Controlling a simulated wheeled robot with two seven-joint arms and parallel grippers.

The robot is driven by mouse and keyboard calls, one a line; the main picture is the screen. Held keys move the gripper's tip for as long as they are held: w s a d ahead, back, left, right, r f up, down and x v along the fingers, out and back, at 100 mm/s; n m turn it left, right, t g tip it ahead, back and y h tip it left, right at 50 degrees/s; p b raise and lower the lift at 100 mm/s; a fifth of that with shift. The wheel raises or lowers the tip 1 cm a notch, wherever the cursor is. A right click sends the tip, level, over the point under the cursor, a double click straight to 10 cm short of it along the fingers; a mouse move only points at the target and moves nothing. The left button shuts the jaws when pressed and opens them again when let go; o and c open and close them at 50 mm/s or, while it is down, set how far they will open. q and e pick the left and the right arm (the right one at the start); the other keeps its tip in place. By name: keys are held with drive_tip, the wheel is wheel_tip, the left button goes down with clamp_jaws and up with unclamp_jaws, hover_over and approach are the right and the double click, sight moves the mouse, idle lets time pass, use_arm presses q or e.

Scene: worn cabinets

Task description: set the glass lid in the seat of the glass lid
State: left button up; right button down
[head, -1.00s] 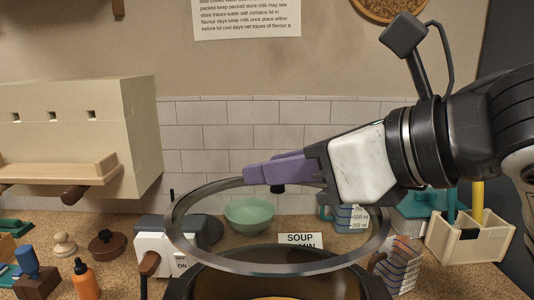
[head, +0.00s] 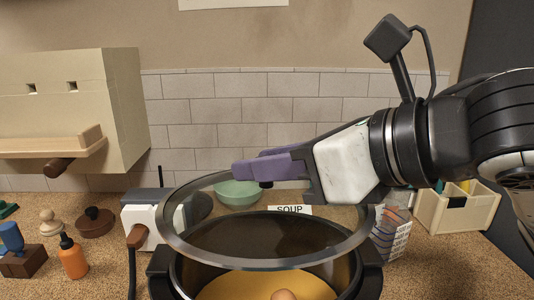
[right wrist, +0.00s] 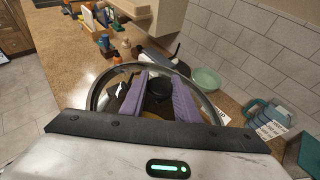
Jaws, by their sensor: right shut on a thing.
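The glass lid (head: 190,252) is a clear disc with a grey metal rim and a dark knob. My right gripper (head: 262,166) has purple fingers and is shut on the knob. The lid hangs over a dark pot (head: 366,285) and looks tilted in the head view. The pot's mouth is partly open below the lid's near rim, with yellow soup (head: 250,288) and a brownish round piece inside. In the right wrist view the lid (right wrist: 97,97) shows around the gripper's fingers (right wrist: 160,92). Whether lid and pot touch at the back cannot be told. My left gripper is not in view.
A white box with a brown lever (head: 137,236) stands left of the pot. A green bowl (head: 238,192) and a SOUP card (head: 290,210) are behind it. A measuring cup (head: 390,235) and beige caddy (head: 455,212) are right. An orange bottle (head: 72,258) stands left.

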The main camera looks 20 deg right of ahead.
sight(267, 199)
wheel_tip(267, 199, down, 3)
drive_tip(key=shift+r+b, duration=0.1)
drive_tip(key=shift+b, duration=0.65)
wheel_tip(267, 199, down, 2)
drive_tip(key=shift+f+b, duration=0.15)
drive_tip(key=shift+b, duration=0.8)
drive_tip(key=shift+f+b, duration=0.4)
drive_tip(key=shift+f, duration=0.3)
drive_tip(key=shift+f+b, duration=0.15)
drive_tip(key=shift+b, duration=0.25)
drive_tip(key=shift+f+b, duration=0.7)
drive_tip(key=shift+b, duration=0.05)
